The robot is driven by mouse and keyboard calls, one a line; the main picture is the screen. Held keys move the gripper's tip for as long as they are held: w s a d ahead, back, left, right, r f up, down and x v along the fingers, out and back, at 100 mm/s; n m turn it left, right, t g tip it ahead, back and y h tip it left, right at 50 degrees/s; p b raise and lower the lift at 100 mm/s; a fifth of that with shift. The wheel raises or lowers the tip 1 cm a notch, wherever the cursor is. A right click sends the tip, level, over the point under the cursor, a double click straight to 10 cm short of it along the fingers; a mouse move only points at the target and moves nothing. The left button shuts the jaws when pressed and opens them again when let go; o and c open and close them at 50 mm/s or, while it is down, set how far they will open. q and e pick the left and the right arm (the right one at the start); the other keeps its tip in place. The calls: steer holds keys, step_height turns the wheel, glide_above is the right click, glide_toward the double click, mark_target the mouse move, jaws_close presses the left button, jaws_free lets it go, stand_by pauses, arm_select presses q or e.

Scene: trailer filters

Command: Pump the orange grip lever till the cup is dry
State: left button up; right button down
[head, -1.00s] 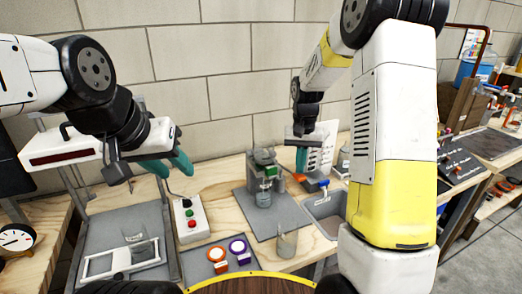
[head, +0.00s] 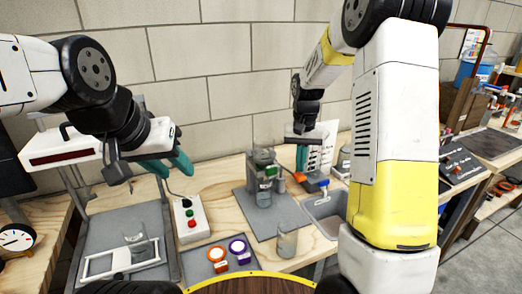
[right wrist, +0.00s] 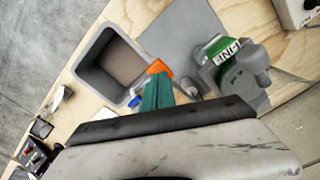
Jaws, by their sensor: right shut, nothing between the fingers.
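The orange grip lever (head: 299,177) is on the right side of the grey pump stand (head: 264,192). It also shows in the right wrist view (right wrist: 158,67), right at the teal fingertips. My right gripper (head: 302,158) is shut and empty, just above or against the lever; contact cannot be told. A clear cup (head: 263,156) sits on top of the stand; its liquid level is too small to read. In the right wrist view the stand has a green part labelled FINE (right wrist: 222,50). My left gripper (head: 168,165) is open and empty, over the left side of the bench.
A grey sink (head: 328,213) lies right of the stand's mat. A clear beaker (head: 287,242) stands in front. A button box (head: 190,220), a tray with orange and purple pieces (head: 228,251) and a grey rack (head: 105,245) are to the left.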

mark_target(299, 175)
stand_by(0.4)
stand_by(2.2)
stand_by(1.1)
steer(key=shift+f, duration=3.3)
steer(key=shift+r, duration=3.35)
steer(key=shift+f, duration=0.1)
